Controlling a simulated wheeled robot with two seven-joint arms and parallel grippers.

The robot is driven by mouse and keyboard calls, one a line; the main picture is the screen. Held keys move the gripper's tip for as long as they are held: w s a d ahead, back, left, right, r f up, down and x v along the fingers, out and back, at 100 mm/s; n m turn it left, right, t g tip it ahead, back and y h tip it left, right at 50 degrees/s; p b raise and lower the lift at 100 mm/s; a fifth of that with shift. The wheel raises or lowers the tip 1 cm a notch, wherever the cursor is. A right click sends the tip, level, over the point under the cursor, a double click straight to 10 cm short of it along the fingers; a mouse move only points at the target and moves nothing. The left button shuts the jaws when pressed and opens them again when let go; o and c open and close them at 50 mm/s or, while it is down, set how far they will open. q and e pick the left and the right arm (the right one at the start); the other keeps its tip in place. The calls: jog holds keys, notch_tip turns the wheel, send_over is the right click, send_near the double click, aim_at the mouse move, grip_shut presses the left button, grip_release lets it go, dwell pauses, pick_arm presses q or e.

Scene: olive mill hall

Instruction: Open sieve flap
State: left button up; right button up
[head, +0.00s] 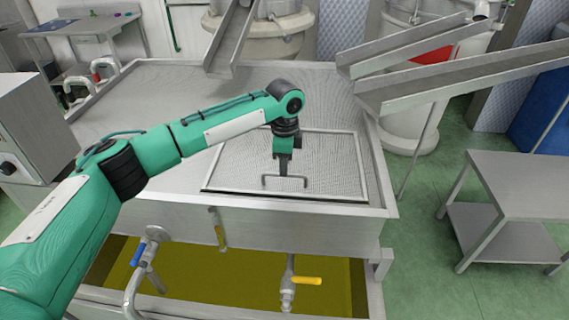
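The sieve flap (335,165) is a light-framed mesh panel set in the top of a large steel tank (150,105). It appears to lie flat or nearly flat, with a dark line along its front edge. A grey bar handle (301,182) stands near the flap's front edge. My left gripper (284,172) points down at the handle from above, its dark fingers overlapping the handle's middle in the head view. I cannot tell whether the fingers are closed on it. My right gripper is not in view.
Metal chutes (440,75) reach over the tank's back right, another chute (231,38) at the back. Below the front wall are a yellow-handled valve (306,280), a blue-handled valve (138,254) and yellow-green liquid (200,270). A steel table (520,185) stands right, with green floor between.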

pick_arm(q)
jog(key=shift+f, duration=1.1)
jog(key=c, duration=0.6)
grip_shut()
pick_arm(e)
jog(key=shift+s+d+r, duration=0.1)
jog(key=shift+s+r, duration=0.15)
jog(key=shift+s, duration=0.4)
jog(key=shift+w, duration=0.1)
